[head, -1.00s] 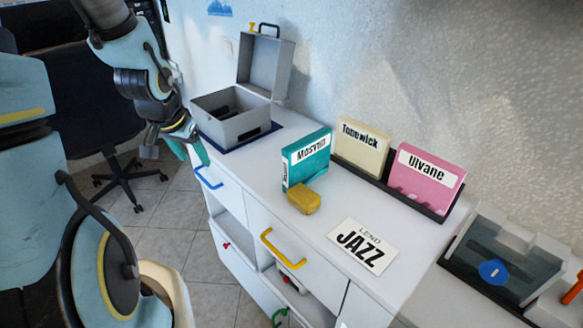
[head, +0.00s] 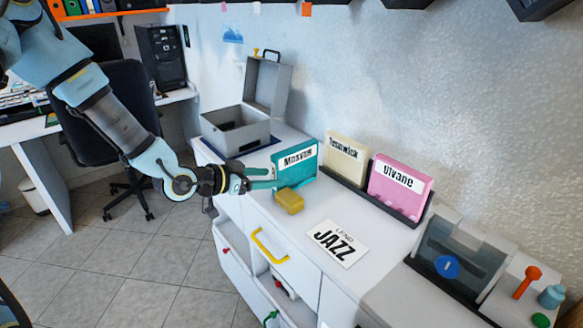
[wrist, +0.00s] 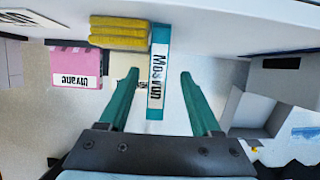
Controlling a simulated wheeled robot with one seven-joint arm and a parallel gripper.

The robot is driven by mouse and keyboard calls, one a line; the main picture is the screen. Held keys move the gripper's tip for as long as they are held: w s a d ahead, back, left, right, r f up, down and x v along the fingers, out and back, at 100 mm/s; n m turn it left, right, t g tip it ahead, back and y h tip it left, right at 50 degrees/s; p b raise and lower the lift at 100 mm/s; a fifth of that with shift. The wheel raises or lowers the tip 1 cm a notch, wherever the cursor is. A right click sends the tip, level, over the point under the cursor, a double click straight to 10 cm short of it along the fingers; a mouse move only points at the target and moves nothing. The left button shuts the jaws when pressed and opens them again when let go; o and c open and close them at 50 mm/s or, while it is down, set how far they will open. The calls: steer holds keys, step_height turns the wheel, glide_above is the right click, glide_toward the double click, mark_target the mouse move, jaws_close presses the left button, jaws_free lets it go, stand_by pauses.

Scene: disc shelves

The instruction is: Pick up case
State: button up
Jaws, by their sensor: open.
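The teal case (head: 303,163) labelled like "Mosvun" stands upright on the white cabinet top. My gripper (head: 272,178) is open at its left side, with the teal fingers pointing at it. In the wrist view, which is upside down, the teal case (wrist: 158,85) appears between the two spread fingers of my gripper (wrist: 159,75), with gaps on both sides. A cream case (head: 345,157) and a pink case (head: 401,187) stand in a dark rack (head: 420,222) to the right.
A yellow block (head: 289,200) lies just in front of the teal case. A grey box (head: 235,132) with a raised lid stands behind left. A "JAZZ" card (head: 337,243) lies flat at the front. A clear-lidded player (head: 458,258) is at the right.

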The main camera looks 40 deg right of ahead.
mark_target(287, 177)
steer(key=p+x, duration=0.2)
steer(key=x, duration=0.4)
steer(key=shift+s+d+p, duration=0.1)
steer(key=shift+s+p, duration=0.05)
steer(key=shift+p, duration=0.25)
steer(key=shift+d+f, duration=0.2)
steer(key=shift+c, duration=0.2)
jaws_close()
